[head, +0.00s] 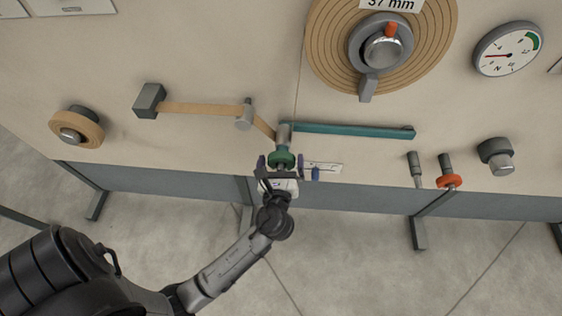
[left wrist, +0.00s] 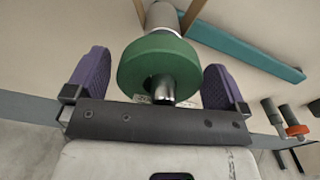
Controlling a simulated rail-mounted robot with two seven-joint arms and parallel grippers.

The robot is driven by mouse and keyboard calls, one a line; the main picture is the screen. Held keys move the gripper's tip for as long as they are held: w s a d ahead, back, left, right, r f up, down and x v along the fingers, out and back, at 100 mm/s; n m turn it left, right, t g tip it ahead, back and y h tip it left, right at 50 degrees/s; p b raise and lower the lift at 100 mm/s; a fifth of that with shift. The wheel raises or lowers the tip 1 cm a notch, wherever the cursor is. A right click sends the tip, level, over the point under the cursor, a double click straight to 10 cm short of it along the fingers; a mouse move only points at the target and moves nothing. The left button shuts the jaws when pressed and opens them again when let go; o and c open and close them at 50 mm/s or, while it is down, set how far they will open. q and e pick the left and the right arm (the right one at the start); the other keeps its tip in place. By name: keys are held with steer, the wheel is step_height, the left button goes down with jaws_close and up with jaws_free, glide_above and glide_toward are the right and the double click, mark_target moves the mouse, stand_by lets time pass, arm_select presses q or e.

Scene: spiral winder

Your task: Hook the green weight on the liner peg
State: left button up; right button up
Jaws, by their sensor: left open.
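The green weight (head: 281,157), a thick disc, sits on a shiny metal stub at the panel's lower middle, just below a grey cylinder (head: 284,133). In the left wrist view the green weight (left wrist: 158,62) is large, with the stub (left wrist: 160,90) standing out of its near face. My left gripper (head: 281,165) is open, with one purple finger on each side of the weight. In the left wrist view gaps show between the weight and both fingers. A small label behind is partly hidden, so I cannot read which peg this is. My right gripper is not in view.
A teal bar (head: 355,130) runs right from the grey cylinder. A tan strip (head: 200,109) runs left to a grey block (head: 149,100). A bare peg (head: 415,168) and an orange weight (head: 449,181) on another peg stand to the right.

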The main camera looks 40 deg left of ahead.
arm_select(q)
steer(key=shift+c, duration=0.5)
steer(key=shift+c, duration=0.6)
steer(key=c, duration=1.2)
steer(key=shift+c, duration=0.4)
